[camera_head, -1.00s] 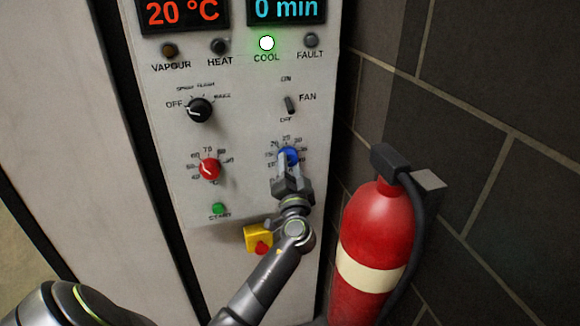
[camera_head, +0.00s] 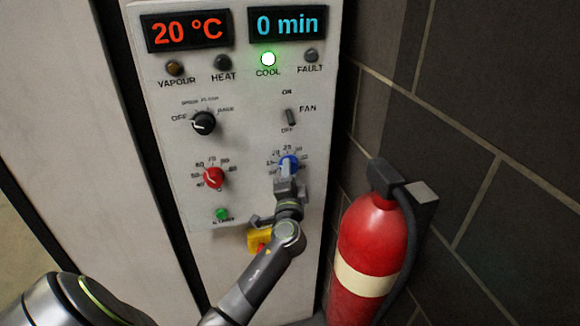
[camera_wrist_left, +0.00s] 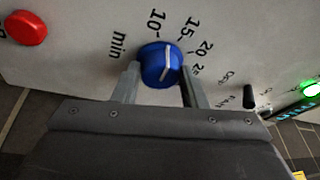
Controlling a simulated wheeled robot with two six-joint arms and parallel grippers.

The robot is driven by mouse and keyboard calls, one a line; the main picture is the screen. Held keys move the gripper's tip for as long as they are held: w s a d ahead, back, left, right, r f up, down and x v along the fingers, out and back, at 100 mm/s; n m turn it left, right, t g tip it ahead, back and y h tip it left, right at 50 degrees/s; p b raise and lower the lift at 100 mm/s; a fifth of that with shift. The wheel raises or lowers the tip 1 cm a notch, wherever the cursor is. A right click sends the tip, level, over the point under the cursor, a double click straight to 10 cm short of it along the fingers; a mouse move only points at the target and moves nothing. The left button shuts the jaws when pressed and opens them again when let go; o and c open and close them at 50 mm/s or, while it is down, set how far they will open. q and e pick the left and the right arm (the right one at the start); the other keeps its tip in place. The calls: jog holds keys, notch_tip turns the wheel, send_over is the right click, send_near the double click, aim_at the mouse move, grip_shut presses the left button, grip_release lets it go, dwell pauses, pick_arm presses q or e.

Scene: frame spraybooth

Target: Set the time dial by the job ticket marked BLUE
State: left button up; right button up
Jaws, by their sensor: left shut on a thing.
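The blue time dial (camera_head: 288,164) sits on the right side of the grey control panel, with minute marks around it. In the left wrist view the dial (camera_wrist_left: 161,65) has a white pointer line, which points up between the 10 and 15 marks. My left gripper (camera_wrist_left: 160,88) is shut on the dial, one finger on each side. In the head view my left gripper (camera_head: 287,178) hides the dial's lower part. The time display (camera_head: 288,24) reads 0 min. No job ticket is in view. My right gripper is not in view.
A red temperature dial (camera_head: 213,177), a black selector (camera_head: 204,123), a fan switch (camera_head: 291,117) and a green start button (camera_head: 221,214) are nearby. A yellow-and-red stop button (camera_head: 259,241) is partly behind my arm. A fire extinguisher (camera_head: 372,245) stands close on the right.

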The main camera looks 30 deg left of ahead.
pick_arm(q)
jog(key=shift+r+m+h+p, duration=0.2)
jog(key=shift+m+h+p, duration=0.3)
jog(key=shift+m+p, duration=0.95)
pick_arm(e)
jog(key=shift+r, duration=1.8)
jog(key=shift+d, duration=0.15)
pick_arm(q)
jog(key=o, duration=1)
jog(key=shift+f, duration=0.1)
jog(key=shift+c, duration=0.2)
jog(key=shift+f, duration=0.1)
